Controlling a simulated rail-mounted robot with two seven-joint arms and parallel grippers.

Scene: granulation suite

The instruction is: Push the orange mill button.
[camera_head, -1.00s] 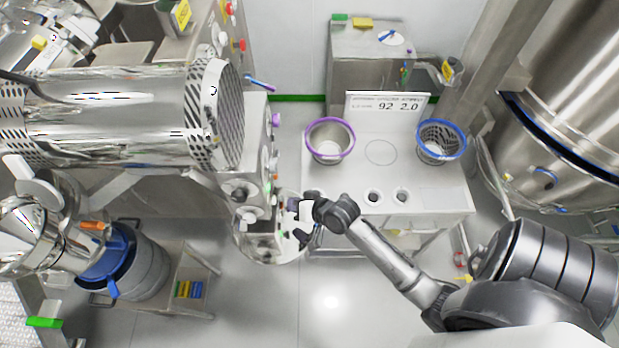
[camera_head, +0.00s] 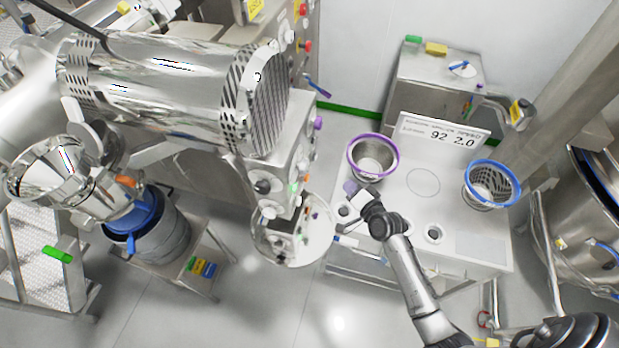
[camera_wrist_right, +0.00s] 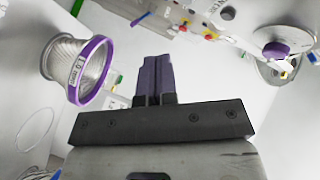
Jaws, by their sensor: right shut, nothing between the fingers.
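My right gripper (camera_head: 351,189) is shut and empty, its purple fingers over the left edge of the white table, just below the purple-rimmed sieve. In the right wrist view its fingers (camera_wrist_right: 153,80) are pressed together and touch nothing. The mill's control box (camera_head: 285,165) is left of the gripper, with a gap between. It carries black and white knobs, a small green light and a purple knob (camera_head: 318,123). An orange part (camera_head: 125,181) shows beside the blue-topped drum. My left gripper is not in view.
The purple-rimmed sieve (camera_head: 373,157) is close to the right gripper; it also shows in the wrist view (camera_wrist_right: 90,72). A blue-rimmed sieve (camera_head: 492,184) and a sign (camera_head: 440,134) are on the table. A round mirror-like disc (camera_head: 318,228) hangs below the control box.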

